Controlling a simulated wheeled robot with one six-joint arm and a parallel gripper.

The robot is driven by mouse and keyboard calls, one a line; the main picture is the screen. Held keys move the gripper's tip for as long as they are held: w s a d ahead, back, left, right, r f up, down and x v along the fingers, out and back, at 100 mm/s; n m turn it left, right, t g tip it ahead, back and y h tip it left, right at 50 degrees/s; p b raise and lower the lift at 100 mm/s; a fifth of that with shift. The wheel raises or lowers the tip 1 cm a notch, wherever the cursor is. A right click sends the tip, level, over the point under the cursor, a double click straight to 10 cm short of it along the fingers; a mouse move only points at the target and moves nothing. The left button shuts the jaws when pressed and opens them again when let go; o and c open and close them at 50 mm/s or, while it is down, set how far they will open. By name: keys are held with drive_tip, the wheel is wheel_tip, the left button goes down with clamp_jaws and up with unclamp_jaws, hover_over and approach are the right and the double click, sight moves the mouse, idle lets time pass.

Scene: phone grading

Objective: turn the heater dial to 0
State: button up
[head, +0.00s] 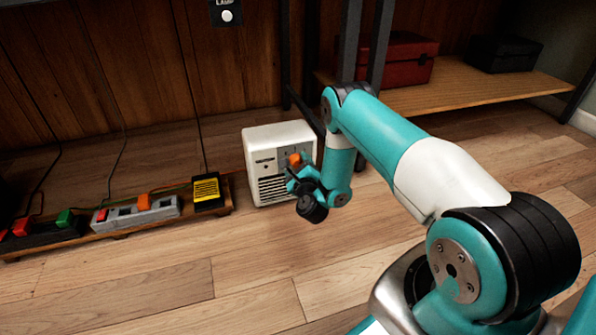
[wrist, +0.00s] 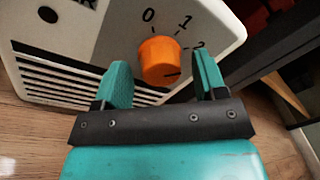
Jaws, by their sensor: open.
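The heater is a white box (head: 257,136) on the floor, with dark vent slots and a grey panel on its front. Its orange dial (head: 295,159) shows just beyond my gripper (head: 296,172). In the wrist view the dial (wrist: 160,58) sits between the two teal fingers of my gripper (wrist: 162,66). The fingers are open, one on each side, with a gap visible on both sides. The numbers 0 and 1 show above the dial, and a 2 is partly hidden by the right finger. A short dark mark lies at the dial's lower right; I cannot tell which number it matches.
A low wooden board (head: 120,228) left of the heater carries a grey power strip (head: 128,215) and a yellow-and-black box (head: 206,191). A shelf (head: 460,92) at the back right holds a red case (head: 405,62) and a black box (head: 505,54). The floor in front is clear.

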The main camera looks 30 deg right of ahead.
drive_tip(key=shift+w, duration=0.1)
drive_tip(key=c, duration=0.9)
drive_tip(key=shift+r+n+p, duration=0.15)
drive_tip(key=shift+n+p, duration=0.15)
drive_tip(key=shift+p, duration=0.1)
drive_tip(key=n+p, duration=0.2)
drive_tip(key=n, duration=0.1)
drive_tip(key=shift+d+n+p, duration=0.1)
drive_tip(key=shift+n+p, duration=0.2)
drive_tip(key=shift+n, duration=0.1)
drive_tip(key=n+t+p, duration=0.1)
drive_tip(key=n+p, duration=0.1)
drive_tip(key=n, duration=0.3)
drive_tip(key=shift+p, duration=0.3)
drive_tip(key=n+p, duration=0.1)
drive_tip(key=n, duration=0.1)
drive_tip(key=n+p, duration=0.1)
drive_tip(key=n, duration=0.1)
drive_tip(key=shift+n+t+y, duration=0.3)
drive_tip(key=shift+n, duration=0.1)
drive_tip(key=n+y+p, duration=0.1)
drive_tip(key=n, duration=0.3)
drive_tip(key=shift+d+n+p, duration=0.1)
drive_tip(key=shift+n+p, duration=0.2)
drive_tip(key=shift+p, duration=0.1)
drive_tip(key=shift+n, duration=0.3)
